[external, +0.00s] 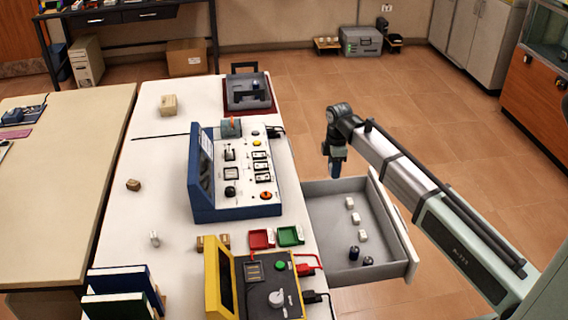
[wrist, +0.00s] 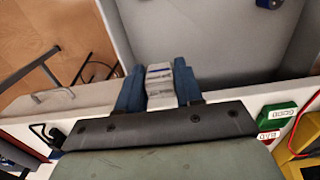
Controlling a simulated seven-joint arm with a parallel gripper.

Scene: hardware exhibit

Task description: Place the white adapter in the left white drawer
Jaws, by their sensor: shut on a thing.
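My gripper (wrist: 160,88) has blue fingers and is shut on the white adapter (wrist: 159,80), a small white block with printed markings. In the external view my gripper (external: 337,163) points down near the back end of the open white drawer (external: 318,190); the adapter cannot be made out there. In the wrist view the drawer's grey interior (wrist: 205,38) lies beyond the fingertips, and its near wall passes behind the gripper. The exact height above the drawer cannot be told.
The drawer holds three small white blocks (external: 355,218) and two dark cylinders (external: 354,253). The drawer's back floor is bare.

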